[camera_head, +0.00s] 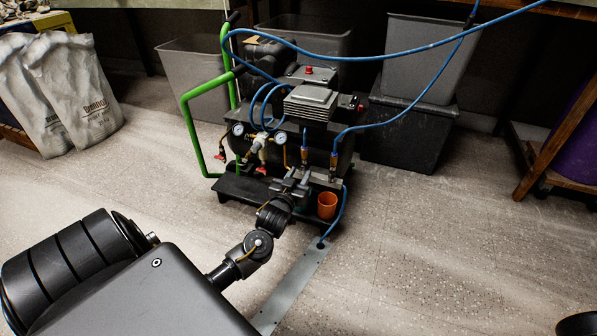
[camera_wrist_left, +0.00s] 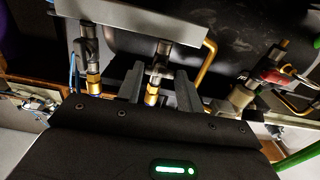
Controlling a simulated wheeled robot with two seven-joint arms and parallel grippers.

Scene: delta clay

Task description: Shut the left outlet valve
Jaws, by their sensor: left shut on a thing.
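The compressor (camera_head: 310,102) stands on a low black base, with two outlets on its front. The left outlet valve (camera_wrist_left: 160,65) is a dark metal fitting with a brass collar below it. My left gripper (camera_head: 290,186) reaches the front of the compressor. In the left wrist view, its two dark fingers (camera_wrist_left: 158,88) stand on either side of the left outlet valve, shut on it. The fingers partly hide the valve, so its handle angle is unclear. The other outlet valve (camera_wrist_left: 90,55) is beside it, outside the fingers. My right gripper is not in view.
An orange cup (camera_head: 327,206) stands on the base just right of my gripper. Blue hoses (camera_head: 420,52) run overhead from the compressor. Pressure gauges (camera_head: 238,129) and a green handle (camera_head: 192,125) are at left.

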